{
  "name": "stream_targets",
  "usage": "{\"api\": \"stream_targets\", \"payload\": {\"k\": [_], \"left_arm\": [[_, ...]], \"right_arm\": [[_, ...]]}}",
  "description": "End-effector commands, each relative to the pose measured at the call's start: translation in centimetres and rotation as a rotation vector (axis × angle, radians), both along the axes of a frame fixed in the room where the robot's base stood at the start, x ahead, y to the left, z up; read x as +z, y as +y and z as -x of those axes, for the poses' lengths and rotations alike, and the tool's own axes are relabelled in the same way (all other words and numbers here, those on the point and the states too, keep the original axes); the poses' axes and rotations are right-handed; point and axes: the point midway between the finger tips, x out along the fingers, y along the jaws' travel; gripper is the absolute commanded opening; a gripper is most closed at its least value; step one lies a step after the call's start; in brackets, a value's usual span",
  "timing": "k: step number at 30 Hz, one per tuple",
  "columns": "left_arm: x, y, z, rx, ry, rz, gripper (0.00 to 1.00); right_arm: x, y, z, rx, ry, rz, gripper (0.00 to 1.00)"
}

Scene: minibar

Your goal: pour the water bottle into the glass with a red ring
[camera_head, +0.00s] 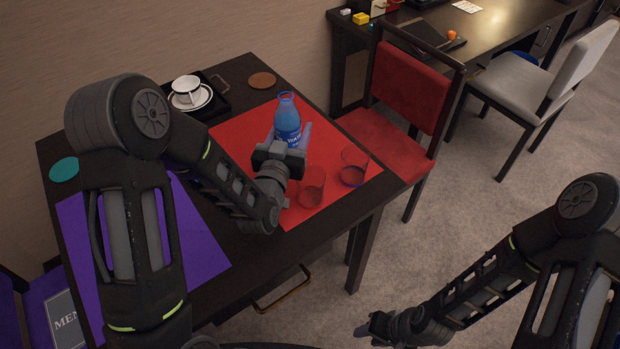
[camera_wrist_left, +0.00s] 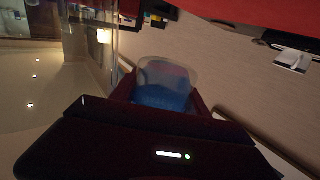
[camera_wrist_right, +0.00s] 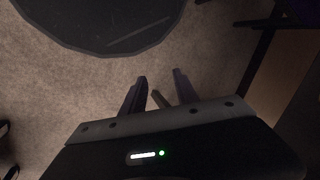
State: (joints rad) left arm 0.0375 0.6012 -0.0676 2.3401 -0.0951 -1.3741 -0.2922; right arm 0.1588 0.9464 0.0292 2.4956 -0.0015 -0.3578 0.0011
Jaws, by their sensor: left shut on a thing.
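The water bottle (camera_head: 287,118), clear with blue contents and a blue label, is upright above the red mat (camera_head: 235,131). My left gripper (camera_head: 291,137) is shut on it; the left wrist view shows the bottle (camera_wrist_left: 163,85) between the fingers. Two empty glasses stand on the mat, in front of and to the right of the bottle. The nearer glass (camera_head: 312,187) looks reddish at its base; a red ring is hard to tell against the mat. The other glass (camera_head: 354,168) has a bluish base. My right gripper (camera_wrist_right: 158,90) is open and empty, low over the floor.
A white cup on a saucer (camera_head: 188,94) sits on a black tray at the back left. A brown coaster (camera_head: 262,80), a teal coaster (camera_head: 64,169) and a purple mat (camera_head: 203,236) are also on the table. A red chair (camera_head: 408,88) stands beside the table's right edge.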

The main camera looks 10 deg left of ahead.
Motion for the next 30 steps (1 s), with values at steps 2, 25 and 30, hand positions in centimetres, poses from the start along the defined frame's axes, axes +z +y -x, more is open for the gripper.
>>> {"api": "stream_targets", "payload": {"k": [2, 25, 30], "left_arm": [[0.1, 0.0, 0.0, 0.000, -0.003, 0.000, 0.00], [0.5, -0.2, -0.8, -0.140, -0.004, -0.001, 0.00], [0.5, -0.2, -0.7, -0.260, -0.003, -0.003, 0.00]], "right_arm": [[0.0, 0.0, 0.0, 0.000, 0.000, 0.000, 0.36], [-0.6, 0.0, 0.0, 0.000, -0.001, 0.000, 0.79], [-1.0, 0.0, 0.0, 0.000, -0.001, 0.000, 0.79]]}}
